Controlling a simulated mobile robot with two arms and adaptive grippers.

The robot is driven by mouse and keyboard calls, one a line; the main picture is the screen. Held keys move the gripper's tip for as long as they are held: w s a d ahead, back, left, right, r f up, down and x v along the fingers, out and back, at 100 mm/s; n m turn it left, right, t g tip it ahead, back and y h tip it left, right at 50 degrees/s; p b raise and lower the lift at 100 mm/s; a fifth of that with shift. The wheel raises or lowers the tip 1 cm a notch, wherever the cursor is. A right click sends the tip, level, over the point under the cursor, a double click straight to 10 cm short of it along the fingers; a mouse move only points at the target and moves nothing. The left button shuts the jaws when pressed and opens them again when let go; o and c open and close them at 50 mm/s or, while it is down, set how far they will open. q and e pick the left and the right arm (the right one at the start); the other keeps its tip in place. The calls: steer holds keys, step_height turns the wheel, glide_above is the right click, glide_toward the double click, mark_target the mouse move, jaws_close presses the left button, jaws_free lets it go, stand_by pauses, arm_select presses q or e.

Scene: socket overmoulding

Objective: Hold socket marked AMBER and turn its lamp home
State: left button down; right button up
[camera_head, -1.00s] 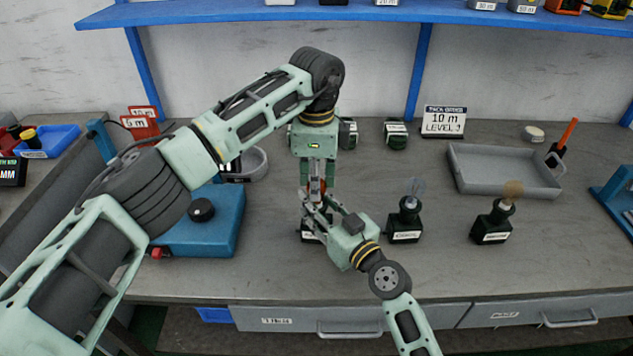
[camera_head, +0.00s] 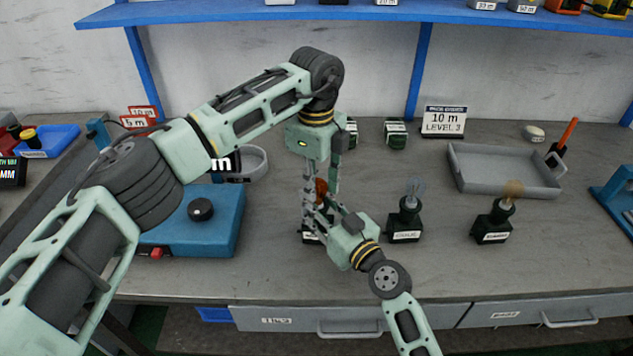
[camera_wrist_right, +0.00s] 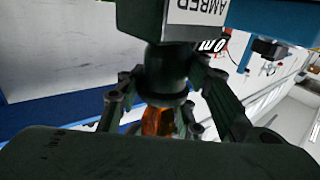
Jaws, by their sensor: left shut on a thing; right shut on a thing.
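The socket marked AMBER (camera_wrist_right: 205,12) is a dark block with a white label and a round neck; it fills the top of the right wrist view. In the head view only its lower part with a pale label (camera_head: 308,239) shows below my right gripper (camera_head: 318,218), which is shut on the socket's neck. An orange lamp (camera_wrist_right: 157,121) sits at the neck's end; it also shows in the head view (camera_head: 321,187). My left gripper (camera_head: 321,185) reaches down from above and is shut on the lamp. Its fingers partly hide the lamp, so its seating cannot be told.
Two more dark sockets with lamps stand to the right, one with a clear bluish bulb (camera_head: 405,222), one with a tan bulb (camera_head: 493,222). A blue box with a black knob (camera_head: 230,225) is left. A grey tray (camera_head: 470,187) lies back right. Bench between the front sockets and tray is clear.

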arm_select(q)
steer(key=m, duration=0.2)
steer(key=a+m, duration=0.1)
steer(key=m, duration=0.1)
steer(key=w+m, duration=0.1)
steer(key=m, duration=0.1)
steer(key=shift+a, duration=0.15)
steer(key=m, duration=0.4)
steer(key=shift+w+m, duration=0.1)
steer(key=shift+m, duration=0.3)
steer(key=shift+w+m, duration=0.1)
steer(key=shift+m, duration=1.6)
steer(key=shift+r, duration=0.1)
steer(key=c, duration=1.5)
jaws_free()
steer(key=shift+c, duration=0.2)
steer(key=shift+d, duration=0.25)
